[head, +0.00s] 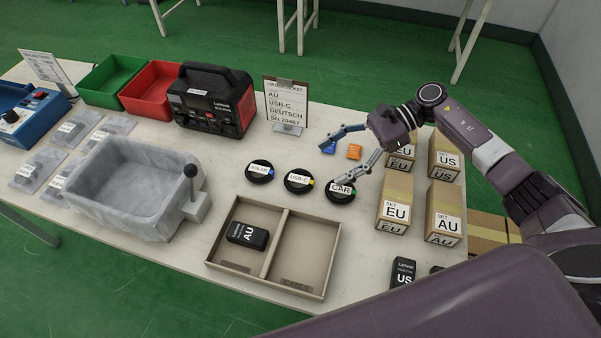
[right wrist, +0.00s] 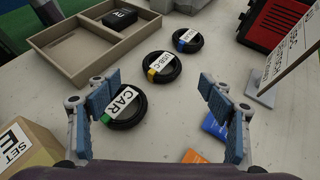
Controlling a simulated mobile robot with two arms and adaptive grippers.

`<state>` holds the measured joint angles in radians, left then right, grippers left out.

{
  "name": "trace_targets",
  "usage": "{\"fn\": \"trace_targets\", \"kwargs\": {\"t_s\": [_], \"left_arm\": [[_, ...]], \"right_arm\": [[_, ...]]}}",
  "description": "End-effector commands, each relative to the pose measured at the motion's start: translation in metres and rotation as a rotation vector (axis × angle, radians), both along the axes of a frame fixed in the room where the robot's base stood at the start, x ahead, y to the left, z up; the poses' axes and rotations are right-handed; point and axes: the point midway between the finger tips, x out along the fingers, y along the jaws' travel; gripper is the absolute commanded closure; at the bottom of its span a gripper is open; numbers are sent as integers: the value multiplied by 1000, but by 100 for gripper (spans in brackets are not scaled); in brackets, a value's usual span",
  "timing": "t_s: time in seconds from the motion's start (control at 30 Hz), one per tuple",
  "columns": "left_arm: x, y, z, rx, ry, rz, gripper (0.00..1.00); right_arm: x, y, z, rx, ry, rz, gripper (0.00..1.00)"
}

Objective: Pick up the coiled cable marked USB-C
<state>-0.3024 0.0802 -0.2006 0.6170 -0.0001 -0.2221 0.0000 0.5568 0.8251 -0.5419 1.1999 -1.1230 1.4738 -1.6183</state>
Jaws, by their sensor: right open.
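The coiled cable marked USB-C (head: 299,181) is a black ring with a white label and a yellow tag. It lies flat on the table between two similar coils, and also shows in the right wrist view (right wrist: 161,67). The coil marked CAR (head: 341,191) has a green tag, and the third coil (head: 260,171) has a blue tag. My right gripper (head: 331,160) is open and empty above the table, behind and to the right of the USB-C coil. In the right wrist view the USB-C coil lies beyond the fingertips, between their lines. My left gripper is not in view.
A divided tray (head: 330,262) with a black AU adapter (head: 247,236) lies in front of the coils. SET boxes (head: 394,203) stand at the right. An order ticket (head: 287,101) stands behind, near a black and red power unit (head: 214,99). Blue and orange pieces (head: 354,152) lie near the gripper.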

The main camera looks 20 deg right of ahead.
Motion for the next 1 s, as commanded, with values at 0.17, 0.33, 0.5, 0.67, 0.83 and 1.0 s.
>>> {"fn": "trace_targets", "kwargs": {"t_s": [0.17,0.33,0.5,0.67,0.83,1.0], "left_arm": [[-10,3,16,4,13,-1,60],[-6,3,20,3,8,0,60],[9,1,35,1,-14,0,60],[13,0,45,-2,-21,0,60],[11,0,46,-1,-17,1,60],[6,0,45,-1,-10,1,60]], "right_arm": [[0,28,-11,3,3,1,26],[1,40,-19,2,2,-1,26],[3,57,-26,4,5,-2,26],[5,77,-39,4,3,-2,26],[6,84,-46,1,2,-2,26],[6,84,-47,0,1,-2,26]]}}
